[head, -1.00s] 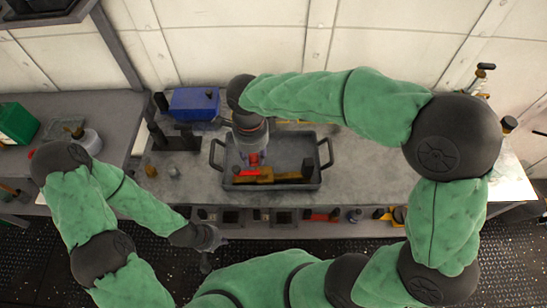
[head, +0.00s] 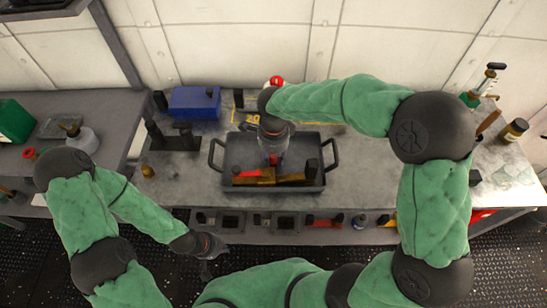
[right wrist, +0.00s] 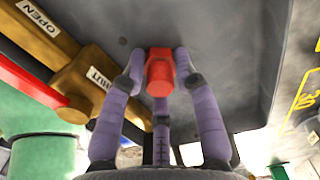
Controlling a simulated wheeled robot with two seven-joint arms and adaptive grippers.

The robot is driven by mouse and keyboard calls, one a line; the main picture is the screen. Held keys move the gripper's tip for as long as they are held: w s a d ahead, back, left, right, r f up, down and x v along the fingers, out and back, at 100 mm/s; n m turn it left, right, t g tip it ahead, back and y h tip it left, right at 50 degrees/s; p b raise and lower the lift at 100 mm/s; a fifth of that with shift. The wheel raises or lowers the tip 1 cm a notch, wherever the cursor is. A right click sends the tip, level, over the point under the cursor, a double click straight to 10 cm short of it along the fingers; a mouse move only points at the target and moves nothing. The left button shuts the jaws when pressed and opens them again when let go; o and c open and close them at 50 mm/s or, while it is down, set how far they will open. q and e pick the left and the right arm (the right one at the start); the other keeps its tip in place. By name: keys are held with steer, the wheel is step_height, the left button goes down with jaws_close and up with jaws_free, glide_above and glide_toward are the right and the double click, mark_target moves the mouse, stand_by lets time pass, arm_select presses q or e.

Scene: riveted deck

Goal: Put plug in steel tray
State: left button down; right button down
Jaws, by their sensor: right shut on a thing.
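The steel tray (head: 236,150) is a dark, two-handled tray on the bench in the head view. My right gripper (head: 274,162) points down over its middle. In the right wrist view my right gripper (right wrist: 160,80) has its purple fingers closed around the red plug (right wrist: 159,72). The plug also shows as a small red spot at the fingertips in the head view (head: 273,159). Whether the plug touches the tray floor is hard to tell. My left gripper (head: 207,262) hangs low in front of the bench, away from the tray; its fingers are too small to judge.
A brass bar marked OPEN and SHUT (right wrist: 75,75) and a red-handled item (head: 247,172) lie in the tray, left of the plug in the wrist view. A blue box (head: 194,103) and a dark fixture (head: 172,139) stand left of the tray.

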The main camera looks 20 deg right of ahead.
steer(key=shift+r, duration=0.1)
steer(key=shift+f, duration=0.25)
steer(key=c, duration=0.9)
jaws_free()
steer(key=shift+c, duration=0.2)
steer(key=shift+r, duration=0.1)
steer(key=shift+r, duration=0.5)
step_height(320, 180, up, 11)
steer(key=p, duration=0.3)
steer(key=shift+r+p, duration=0.15)
steer(key=shift+p, duration=0.25)
